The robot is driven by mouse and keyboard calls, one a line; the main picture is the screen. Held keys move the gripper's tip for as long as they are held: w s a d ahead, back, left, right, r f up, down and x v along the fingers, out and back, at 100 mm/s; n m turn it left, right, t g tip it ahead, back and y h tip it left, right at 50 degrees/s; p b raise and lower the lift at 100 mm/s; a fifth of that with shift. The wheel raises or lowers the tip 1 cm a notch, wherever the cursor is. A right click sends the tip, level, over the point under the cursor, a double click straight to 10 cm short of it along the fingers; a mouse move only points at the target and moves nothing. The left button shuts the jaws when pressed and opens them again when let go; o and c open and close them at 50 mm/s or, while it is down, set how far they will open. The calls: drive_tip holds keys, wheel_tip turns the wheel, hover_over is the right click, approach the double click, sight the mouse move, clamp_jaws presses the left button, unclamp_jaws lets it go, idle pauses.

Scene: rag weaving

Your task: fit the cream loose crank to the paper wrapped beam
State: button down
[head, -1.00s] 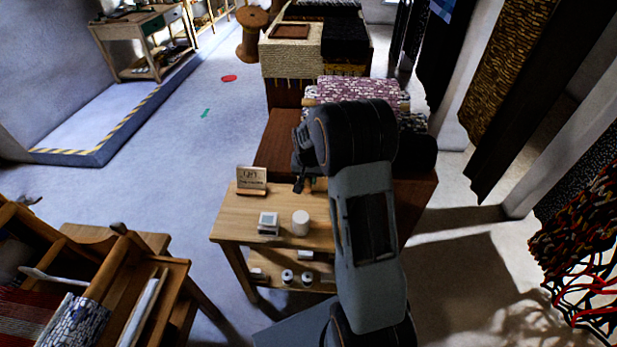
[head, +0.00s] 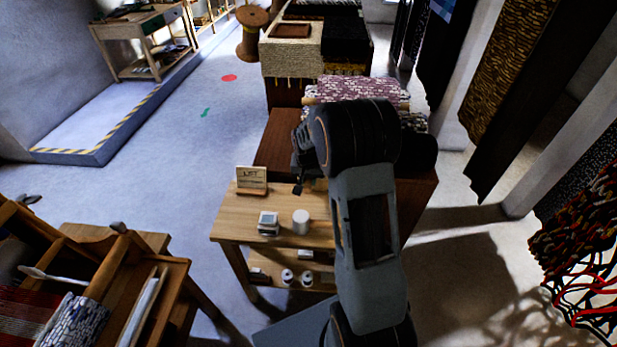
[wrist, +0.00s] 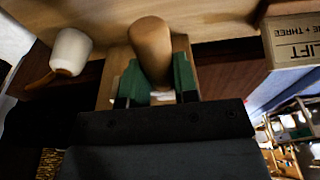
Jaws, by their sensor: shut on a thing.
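My gripper (head: 298,188) is above the back of the small wooden table in the head view, beside the sign. In the wrist view its green-padded jaws (wrist: 157,82) are closed around a tan rounded wooden handle (wrist: 150,45). A flat wooden piece lies behind this handle; I cannot tell whether they are joined. A cream rounded piece with a wooden stem (wrist: 70,50) lies to the left, apart from the jaws. I cannot tell for certain which of these belongs to the cream crank. I cannot clearly pick out the paper wrapped beam; my arm hides part of the head view.
The small table (head: 232,228) bears a sign (head: 251,180), a white cylinder (head: 301,222) and a small boxy device (head: 268,223). A mottled pink-white roll (head: 355,89) lies behind my arm. A wooden loom (head: 150,260) stands front left. Floor is open left of the table.

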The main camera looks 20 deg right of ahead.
sight(307, 189)
drive_tip(key=shift+s+a, duration=0.45)
drive_tip(key=shift+s, duration=0.35)
drive_tip(key=shift+s+a, duration=0.15)
drive_tip(key=shift+s, duration=0.15)
drive_tip(key=shift+s+a+b, duration=0.15)
drive_tip(key=shift+s+a, duration=0.15)
drive_tip(key=shift+s, duration=0.2)
drive_tip(key=shift+s+a+b, duration=0.15)
drive_tip(key=shift+s+a, duration=0.1)
drive_tip(key=shift+s, duration=0.2)
